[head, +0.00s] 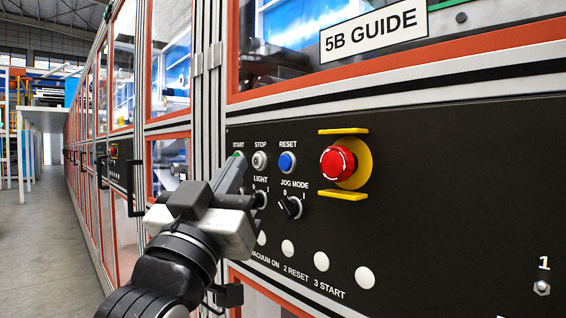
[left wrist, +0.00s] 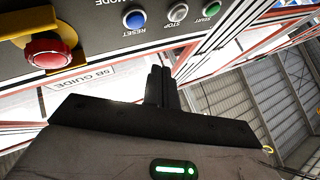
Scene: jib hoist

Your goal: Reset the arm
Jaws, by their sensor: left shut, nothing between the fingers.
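The blue RESET button (head: 287,162) is on the black control panel (head: 460,200); it also shows in the left wrist view (left wrist: 134,17). The pale STOP button (head: 260,161) is left of it, and the green START button (head: 238,155) is further left, partly hidden by my fingers. My left gripper (head: 236,168) is shut and empty, its fingertips in front of the panel near START. In the left wrist view its closed fingers (left wrist: 160,75) point up toward the button row. I cannot tell whether they touch the panel. My right gripper is not in view.
A red emergency stop (head: 338,163) with yellow guards is right of RESET. The LIGHT switch (head: 262,199) and JOG MODE switch (head: 291,207) sit below the buttons. A "5B GUIDE" sign (head: 374,32) is above. Open floor (head: 45,240) lies to the left.

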